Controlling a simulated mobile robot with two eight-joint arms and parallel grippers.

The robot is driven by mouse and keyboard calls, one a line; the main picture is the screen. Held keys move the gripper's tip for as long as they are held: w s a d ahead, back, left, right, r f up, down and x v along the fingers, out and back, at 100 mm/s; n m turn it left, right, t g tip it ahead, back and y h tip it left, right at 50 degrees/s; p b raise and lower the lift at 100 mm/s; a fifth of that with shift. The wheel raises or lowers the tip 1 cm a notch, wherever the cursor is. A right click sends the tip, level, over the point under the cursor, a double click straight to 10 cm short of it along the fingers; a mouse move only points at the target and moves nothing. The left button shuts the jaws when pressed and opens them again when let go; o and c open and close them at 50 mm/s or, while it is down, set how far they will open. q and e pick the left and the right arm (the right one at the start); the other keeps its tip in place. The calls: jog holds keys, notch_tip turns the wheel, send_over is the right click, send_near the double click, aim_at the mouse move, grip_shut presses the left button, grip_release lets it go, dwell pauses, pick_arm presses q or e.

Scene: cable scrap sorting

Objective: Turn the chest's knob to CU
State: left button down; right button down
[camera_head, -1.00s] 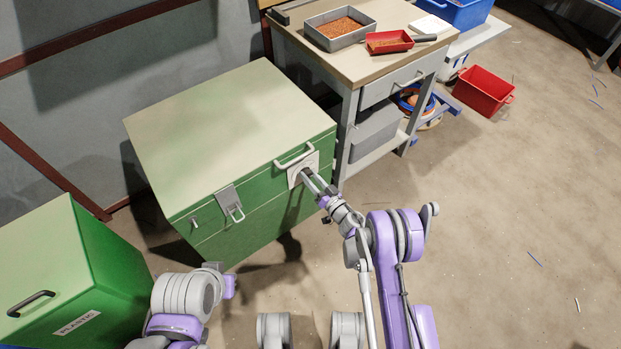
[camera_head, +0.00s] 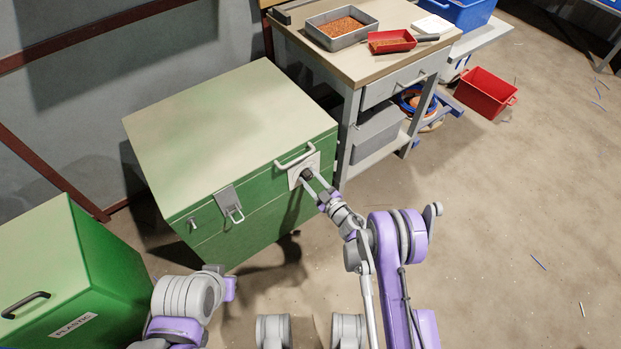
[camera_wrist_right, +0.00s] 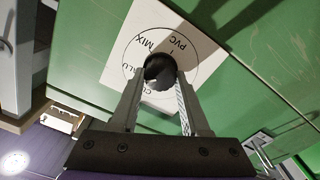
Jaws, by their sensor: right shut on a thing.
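The green chest (camera_head: 222,128) stands left of centre in the head view, lid down. A white dial plate (camera_head: 294,179) with a dark round knob (camera_head: 307,174) is on its front, near the right corner. My right gripper (camera_head: 313,182) is shut on the knob. In the right wrist view, its two fingers (camera_wrist_right: 160,84) hold the knob (camera_wrist_right: 160,66) from both sides. The plate (camera_wrist_right: 147,18) reads MIX and PVC above the knob and ALU at its left. A partly hidden label starting with C is below. I cannot tell the knob's pointer direction.
A lid handle (camera_head: 295,159) is just above the dial, and a latch (camera_head: 229,203) is to its left. A workbench (camera_head: 382,60) with a grey tray and red scoop stands right of the chest. A green PLASTIC bin (camera_head: 105,275) is at lower left. The floor at right is mostly open.

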jog(key=n, duration=0.4)
jog(key=shift+a+n, duration=0.1)
jog(key=shift+n, duration=0.2)
jog(key=n, duration=0.4)
jog(key=shift+f+n, duration=0.1)
jog(key=shift+n, duration=0.3)
jog(key=shift+c, duration=1.9)
grip_release()
jog(key=shift+s, duration=0.15)
